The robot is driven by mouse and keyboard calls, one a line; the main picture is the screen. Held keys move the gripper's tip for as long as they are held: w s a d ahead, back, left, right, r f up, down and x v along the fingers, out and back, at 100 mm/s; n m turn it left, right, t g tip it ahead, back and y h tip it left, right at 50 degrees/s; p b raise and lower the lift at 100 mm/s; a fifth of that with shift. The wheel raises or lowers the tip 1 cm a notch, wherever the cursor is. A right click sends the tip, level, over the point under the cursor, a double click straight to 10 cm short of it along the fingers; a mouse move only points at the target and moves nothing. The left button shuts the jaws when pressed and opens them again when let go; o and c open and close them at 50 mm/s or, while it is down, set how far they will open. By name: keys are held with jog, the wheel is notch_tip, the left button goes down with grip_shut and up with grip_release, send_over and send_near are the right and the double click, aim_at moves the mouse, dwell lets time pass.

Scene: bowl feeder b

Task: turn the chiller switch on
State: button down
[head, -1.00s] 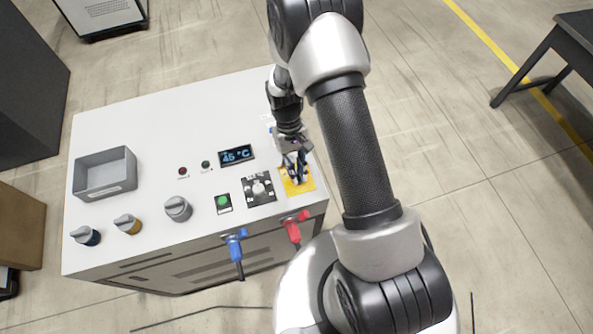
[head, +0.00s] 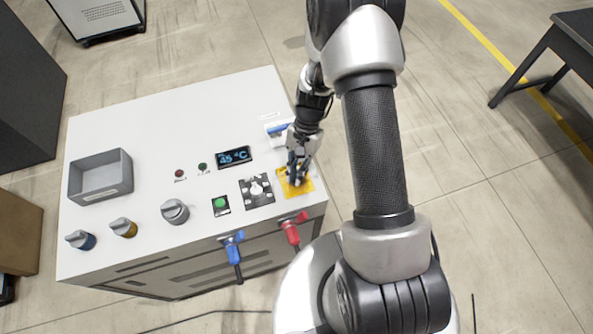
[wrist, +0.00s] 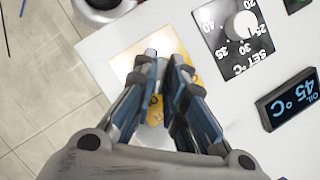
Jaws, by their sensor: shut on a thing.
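The yellow switch plate (head: 308,187) is at the right front corner of the white chiller top (head: 180,125). My gripper (head: 296,180) points down onto this plate, with its fingers shut on the chiller switch. The fingers hide the switch itself, so its turned position cannot be read. In the wrist view, my gripper (wrist: 162,62) reaches over the yellow plate (wrist: 128,62), with a narrow gap between its fingers. The display (head: 234,156) reads 45 °C.
Left of the plate are a black temperature dial (head: 257,192) and a green button (head: 220,204). A blue-handled part (head: 279,128) lies behind my gripper. Red (head: 291,232) and blue (head: 233,247) valve handles project at the front edge. A grey bin (head: 101,177) is at left.

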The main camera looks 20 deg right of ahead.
jog(key=shift+s+f+m, duration=0.15)
jog(key=shift+s+m, duration=0.1)
jog(key=shift+m, duration=0.05)
dwell(0.4)
jog(key=c, duration=1.6)
grip_release()
jog(key=shift+c, duration=0.2)
jog(key=shift+w, duration=0.1)
jog(key=shift+w+r, duration=0.1)
jog(key=shift+r, duration=0.1)
jog(key=v, duration=1.1)
jog(key=shift+d+r, duration=0.2)
jog(key=shift+r, duration=0.1)
